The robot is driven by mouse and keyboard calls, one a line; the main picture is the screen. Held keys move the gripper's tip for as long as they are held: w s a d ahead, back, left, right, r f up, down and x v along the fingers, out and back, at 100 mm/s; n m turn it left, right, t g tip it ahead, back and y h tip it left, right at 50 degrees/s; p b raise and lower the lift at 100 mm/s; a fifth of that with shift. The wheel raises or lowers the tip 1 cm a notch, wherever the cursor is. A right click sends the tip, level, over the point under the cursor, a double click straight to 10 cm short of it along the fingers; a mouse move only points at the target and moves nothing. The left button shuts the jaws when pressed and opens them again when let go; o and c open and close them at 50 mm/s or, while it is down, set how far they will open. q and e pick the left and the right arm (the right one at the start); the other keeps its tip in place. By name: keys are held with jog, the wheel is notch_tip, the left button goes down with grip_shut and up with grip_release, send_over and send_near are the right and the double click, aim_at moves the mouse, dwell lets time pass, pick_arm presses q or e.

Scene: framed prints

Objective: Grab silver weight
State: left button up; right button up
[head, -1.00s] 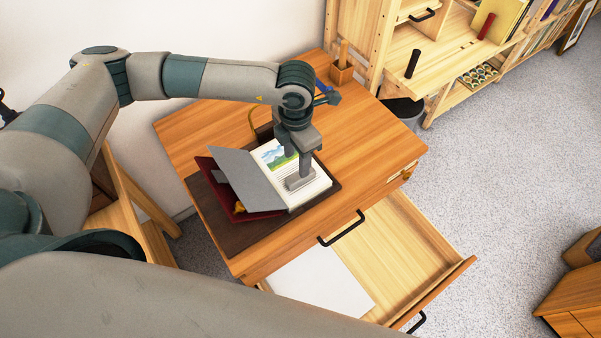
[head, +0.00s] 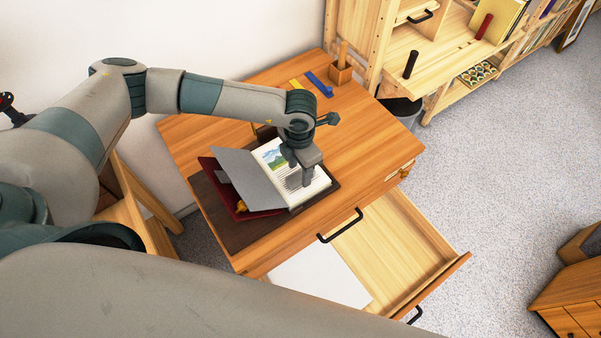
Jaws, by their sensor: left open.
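An open book (head: 318,187) with a picture on its page lies on a dark desk mat (head: 243,235). A grey sheet or cover (head: 252,178) stands tilted over its left side. The silver weight (head: 294,183) lies low on the right page, and only a little of it shows beside the fingers. My left gripper (head: 300,178) points down over the weight, with its fingers open around or just above it. I cannot tell whether they touch it. My right gripper is not in view.
The wooden desk (head: 371,135) has an open drawer (head: 401,245) at its front with a white sheet (head: 318,276) inside. A shelf (head: 440,60) is at upper right.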

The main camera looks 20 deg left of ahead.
aim_at(300, 177)
pick_arm(q)
jog(key=shift+f, duration=1.2)
grip_shut()
